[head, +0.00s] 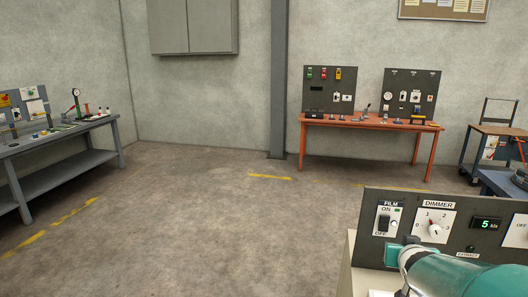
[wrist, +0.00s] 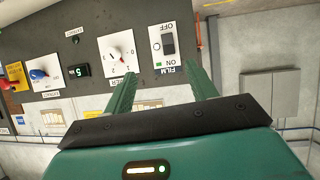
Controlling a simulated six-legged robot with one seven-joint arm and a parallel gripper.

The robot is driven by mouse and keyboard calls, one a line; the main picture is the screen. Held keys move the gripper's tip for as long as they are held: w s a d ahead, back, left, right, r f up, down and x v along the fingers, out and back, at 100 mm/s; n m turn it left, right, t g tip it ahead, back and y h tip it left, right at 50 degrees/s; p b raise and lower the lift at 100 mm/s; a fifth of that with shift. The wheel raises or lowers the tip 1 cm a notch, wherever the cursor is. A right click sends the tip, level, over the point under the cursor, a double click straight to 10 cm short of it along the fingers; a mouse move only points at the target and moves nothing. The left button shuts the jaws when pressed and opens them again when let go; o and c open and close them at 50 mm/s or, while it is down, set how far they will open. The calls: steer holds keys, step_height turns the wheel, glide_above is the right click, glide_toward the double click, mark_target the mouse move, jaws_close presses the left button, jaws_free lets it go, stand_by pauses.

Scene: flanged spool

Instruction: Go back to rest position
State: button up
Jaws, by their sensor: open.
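My gripper (wrist: 160,70) shows in the wrist view with its two green fingers apart and nothing between them. The fingers point toward the dark control panel (wrist: 82,62), which appears upside down there. The FILM switch (wrist: 167,43) and the DIMMER knob (wrist: 115,53) lie just beyond the fingertips; I cannot tell whether anything touches. In the head view the same panel (head: 372,255) stands at the lower right, with a display (head: 487,224) reading 5. My teal arm covers its lower part there, and the fingers are not clear in that view.
A grey workbench (head: 70,135) with tools stands at the left. An orange table (head: 370,122) with two dark panels stands against the back wall. A cart (head: 490,131) is at the right. The floor (head: 220,220) in the middle is clear, with yellow marks.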

steer(key=s+a+r+n+g+y, duration=0.1)
steer(key=s+a+n+g+y, duration=0.2)
steer(key=s+a, duration=1.8)
steer(key=a+g+y, duration=0.1)
steer(key=g, duration=0.1)
steer(key=shift+s+n+g+y, duration=0.25)
steer(key=shift+n+g+y, duration=0.15)
